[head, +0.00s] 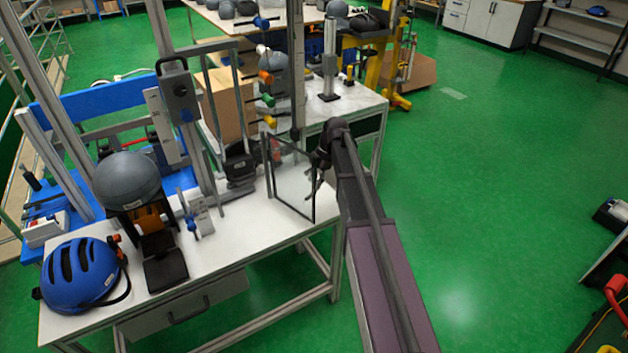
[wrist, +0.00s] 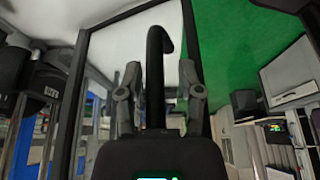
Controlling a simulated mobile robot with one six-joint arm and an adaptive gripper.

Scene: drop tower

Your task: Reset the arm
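My arm reaches up from the lower right in the head view, and my gripper (head: 317,174) is beside the right edge of a clear, dark-framed panel (head: 292,184) on the white table. In the wrist view my gripper (wrist: 160,80) has its two fingers spread apart. A black hooked bar (wrist: 156,60), which looks like a handle, stands between the fingers, with a visible gap on each side. The dark panel frame (wrist: 75,95) also shows in the wrist view. Contact with the bar cannot be told.
The white table (head: 225,255) holds a blue helmet (head: 82,273), a grey ball-shaped headform (head: 127,180) and a tall metal drop tower (head: 180,95). Another bench (head: 355,102) stands behind the panel. Open green floor (head: 480,190) lies to the right of my arm.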

